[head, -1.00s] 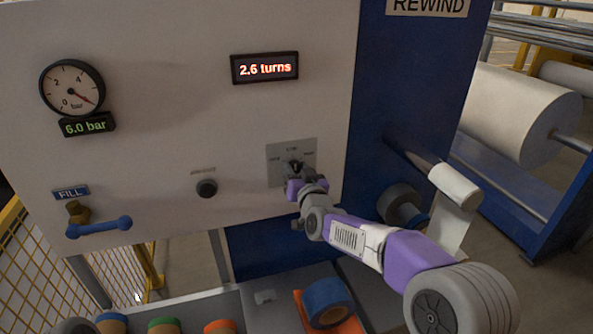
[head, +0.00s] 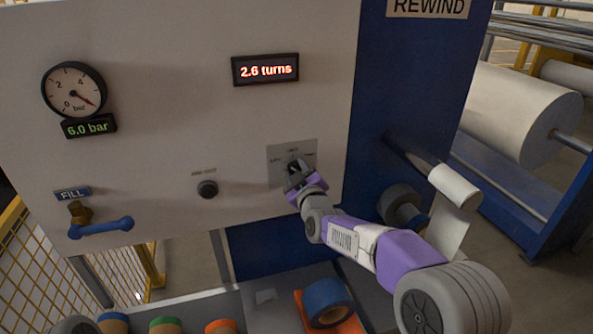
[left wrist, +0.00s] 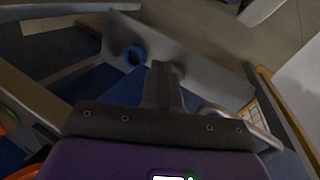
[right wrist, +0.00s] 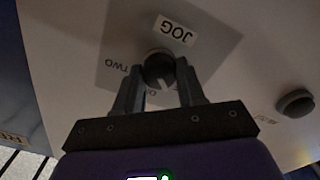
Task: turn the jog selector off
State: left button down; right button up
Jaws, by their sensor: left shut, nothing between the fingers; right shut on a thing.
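The jog selector is a dark round knob (right wrist: 158,68) on a grey plate (right wrist: 112,82) in the right wrist view. A white JOG label (right wrist: 176,30) sits above it, and TWO is printed on the left; another label is partly hidden below. The knob's light pointer mark faces down toward my gripper. My right gripper (right wrist: 158,94) is shut on the knob, one finger on each side. In the head view, my right gripper (head: 296,174) covers most of the knob on the plate (head: 277,154). My left gripper (left wrist: 164,72) is shut and empty, away from the panel.
A black push button (head: 207,189) sits left of the selector plate. A display (head: 265,69) reads 2.6 turns. A blue FILL handle (head: 100,228) sticks out at the lower left. Below the panel, a shelf holds coloured tape rolls, one blue (head: 327,300).

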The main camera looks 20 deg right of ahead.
jog(key=shift+n, duration=1.1)
jog(key=o, duration=1.1)
jog(key=shift+c, duration=0.2)
jog(key=s, duration=0.7)
jog(key=shift+s+d, duration=0.15)
jog(key=shift+s, duration=0.15)
